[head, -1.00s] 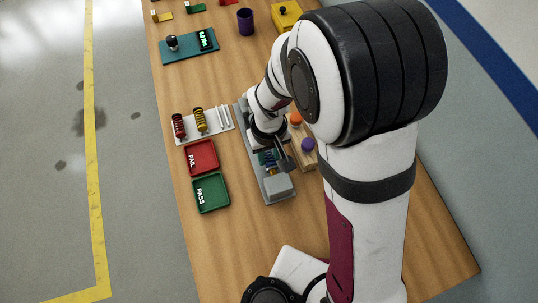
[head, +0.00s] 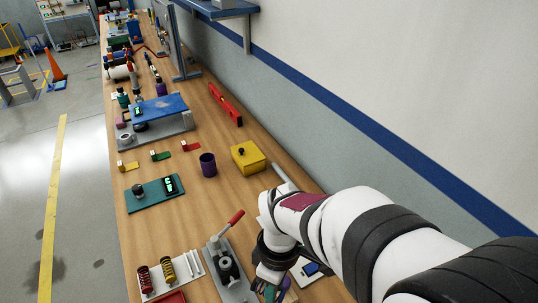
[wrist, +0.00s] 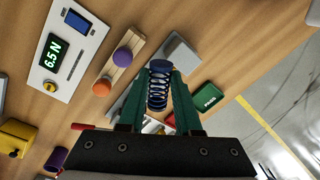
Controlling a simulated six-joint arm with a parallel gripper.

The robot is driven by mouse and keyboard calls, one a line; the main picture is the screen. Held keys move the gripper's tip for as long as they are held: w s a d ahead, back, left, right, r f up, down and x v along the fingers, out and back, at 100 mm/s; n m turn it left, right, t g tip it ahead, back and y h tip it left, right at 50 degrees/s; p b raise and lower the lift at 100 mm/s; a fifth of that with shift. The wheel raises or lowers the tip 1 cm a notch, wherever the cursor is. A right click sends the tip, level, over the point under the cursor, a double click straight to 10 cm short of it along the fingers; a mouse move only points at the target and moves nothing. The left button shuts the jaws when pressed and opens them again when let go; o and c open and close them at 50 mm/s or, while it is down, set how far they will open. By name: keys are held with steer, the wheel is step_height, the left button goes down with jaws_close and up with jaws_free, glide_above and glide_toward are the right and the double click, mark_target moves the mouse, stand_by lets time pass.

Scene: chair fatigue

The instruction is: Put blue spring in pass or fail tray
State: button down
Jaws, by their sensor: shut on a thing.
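My gripper (head: 272,292) is at the bottom edge of the head view, to the right of the grey press fixture (head: 236,288); the spring cannot be made out there. The green pass tray (wrist: 208,97) lies beyond the right finger in the wrist view. The red fail tray (head: 172,298) is cut off by the bottom edge of the head view.
A white rack (head: 192,270) holds a red and a yellow spring. The fixture's red lever (head: 236,216) stands up. A white gauge (wrist: 55,52) reads 6.5 N, beside orange and purple knobs on a wooden block (wrist: 118,65). A yellow box (head: 248,158) and purple cup (head: 208,164) stand farther back.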

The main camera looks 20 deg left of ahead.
steer(key=s+a+f+n, duration=0.2)
steer(key=s+a+n, duration=0.1)
steer(key=s+a, duration=0.1)
steer(key=s+a+f+n+h, duration=0.1)
steer(key=s+a+f+n, duration=0.1)
steer(key=s+a+n, duration=0.2)
steer(key=s+a+f+n+h, duration=0.1)
steer(key=s+a+f+n, duration=0.2)
steer(key=a, duration=0.5)
steer(key=shift+s+f+n+g, duration=0.1)
steer(key=shift+s+n+g, duration=0.2)
steer(key=shift+s+n, duration=0.4)
steer(key=x, duration=0.4)
steer(key=shift+w+a, duration=0.1)
steer(key=shift+a, duration=0.25)
steer(key=shift+f, duration=0.2)
steer(key=shift+f, duration=0.45)
steer(key=c, duration=0.6)
jaws_free()
steer(key=shift+r, duration=0.1)
